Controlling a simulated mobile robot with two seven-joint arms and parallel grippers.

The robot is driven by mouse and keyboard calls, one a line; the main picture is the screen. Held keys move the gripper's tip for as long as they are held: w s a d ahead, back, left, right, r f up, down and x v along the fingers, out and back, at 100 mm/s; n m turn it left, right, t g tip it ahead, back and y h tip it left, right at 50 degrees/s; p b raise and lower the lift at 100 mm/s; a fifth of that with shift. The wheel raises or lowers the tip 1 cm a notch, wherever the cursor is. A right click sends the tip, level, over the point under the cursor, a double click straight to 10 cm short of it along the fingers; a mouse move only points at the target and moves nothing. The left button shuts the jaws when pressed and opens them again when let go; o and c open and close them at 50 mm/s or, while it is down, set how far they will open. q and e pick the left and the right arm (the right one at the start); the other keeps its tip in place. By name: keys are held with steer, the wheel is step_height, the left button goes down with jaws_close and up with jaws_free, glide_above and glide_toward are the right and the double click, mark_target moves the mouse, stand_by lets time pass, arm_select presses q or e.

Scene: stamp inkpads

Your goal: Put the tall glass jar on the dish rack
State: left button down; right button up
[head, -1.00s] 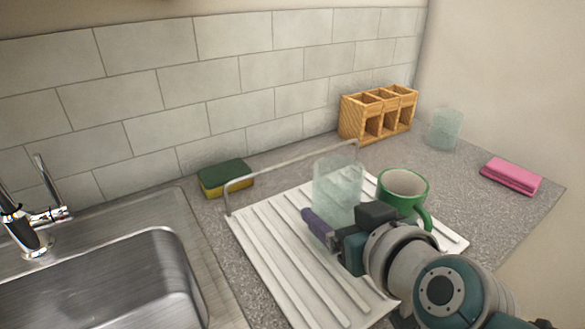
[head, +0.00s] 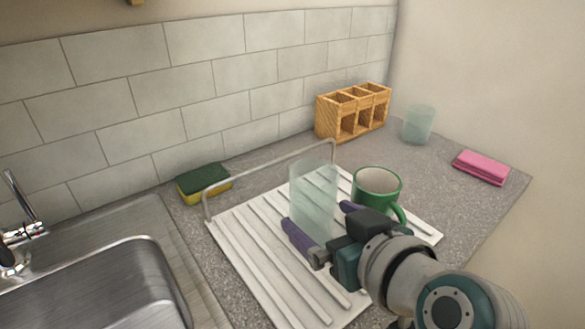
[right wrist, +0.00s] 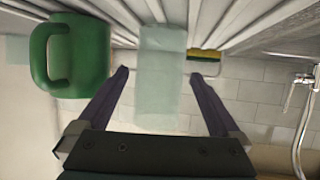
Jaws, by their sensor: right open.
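The tall glass jar (head: 314,192) stands upright on the white dish rack (head: 240,249), left of a green mug (head: 377,189). My right gripper (head: 320,222) is open, its purple fingers on either side of the jar's lower part in the head view. In the right wrist view the jar (right wrist: 161,78) lies between the two spread fingers (right wrist: 163,88), with a gap showing on each side. The jar's base is partly hidden by a finger in the head view. My left gripper is not in view.
The green mug also stands on the rack, close to my right gripper. A wire rail (head: 270,166) edges the rack's back. Behind are a sponge (head: 203,184), a wooden holder (head: 353,112) and a shorter glass (head: 418,125). A pink cloth (head: 481,167) lies right; the sink (head: 100,290) is left.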

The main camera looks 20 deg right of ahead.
steer(key=p+v, duration=0.1)
steer(key=v, duration=0.7)
steer(key=s+d+g+h, duration=0.1)
steer(key=s+d+g, duration=0.2)
steer(key=s+g, duration=0.6)
steer(key=s, duration=0.6)
steer(key=shift+s+r+n+g, duration=0.2)
steer(key=shift+s+n+g, duration=0.1)
steer(key=shift+s+g, duration=0.1)
step_height(320, 180, up, 44)
steer(key=p, duration=4.4)
steer(key=shift+w, duration=0.1)
